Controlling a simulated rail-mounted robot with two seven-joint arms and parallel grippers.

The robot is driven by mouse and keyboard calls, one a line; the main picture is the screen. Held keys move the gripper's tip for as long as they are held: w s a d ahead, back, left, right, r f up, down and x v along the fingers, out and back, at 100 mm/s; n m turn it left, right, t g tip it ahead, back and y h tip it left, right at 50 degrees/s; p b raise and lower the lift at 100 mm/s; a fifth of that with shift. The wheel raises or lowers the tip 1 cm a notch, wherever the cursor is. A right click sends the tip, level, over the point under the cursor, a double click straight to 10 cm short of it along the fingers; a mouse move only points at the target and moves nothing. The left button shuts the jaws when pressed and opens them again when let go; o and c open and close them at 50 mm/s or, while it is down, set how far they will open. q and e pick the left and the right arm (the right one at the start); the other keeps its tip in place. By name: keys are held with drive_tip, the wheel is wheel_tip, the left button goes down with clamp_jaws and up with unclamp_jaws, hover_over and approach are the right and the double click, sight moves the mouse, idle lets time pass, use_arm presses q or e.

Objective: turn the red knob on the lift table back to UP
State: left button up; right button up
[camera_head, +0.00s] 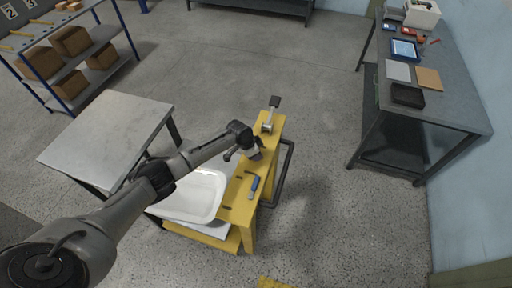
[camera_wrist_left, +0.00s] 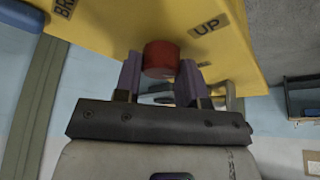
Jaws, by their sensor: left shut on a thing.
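The red knob (camera_wrist_left: 161,57) shows in the left wrist view on the yellow panel of the lift table, beside the UP label (camera_wrist_left: 207,24). My left gripper (camera_wrist_left: 160,72) is shut on the knob, one finger on each side of it. In the head view my left arm reaches in from the left and my left gripper (camera_head: 254,152) is at the yellow top (camera_head: 238,197) of the lift table, hiding the knob. Which way the knob is turned cannot be told. My right gripper is not in view.
A white tub shell (camera_head: 200,198) sits on the lift table left of the yellow panel. A blue-handled tool (camera_head: 253,187) lies on the panel. A grey table (camera_head: 108,135) stands to the left, and a workbench (camera_head: 448,98) stands at the right.

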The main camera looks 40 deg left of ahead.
use_arm(q)
drive_tip(key=n+p, duration=0.2)
drive_tip(key=n+y+p, duration=0.1)
drive_tip(key=n+p, duration=0.1)
drive_tip(key=n+y+p, duration=0.1)
drive_tip(key=n+p, duration=0.1)
drive_tip(key=shift+d+r+t, duration=0.2)
drive_tip(key=shift+r+t, duration=0.05)
drive_tip(key=shift+t, duration=0.15)
drive_tip(key=n+y+p, duration=0.1)
drive_tip(key=n, duration=0.2)
drive_tip(key=shift+f+p, duration=0.1)
drive_tip(key=shift+p, duration=0.2)
drive_tip(key=shift+n+y+p, duration=0.3)
drive_tip(key=shift+n+y, duration=0.1)
drive_tip(key=shift+n, duration=0.4)
drive_tip(key=shift+f, duration=0.1)
drive_tip(key=shift+n, duration=0.3)
drive_tip(key=o, duration=0.9)
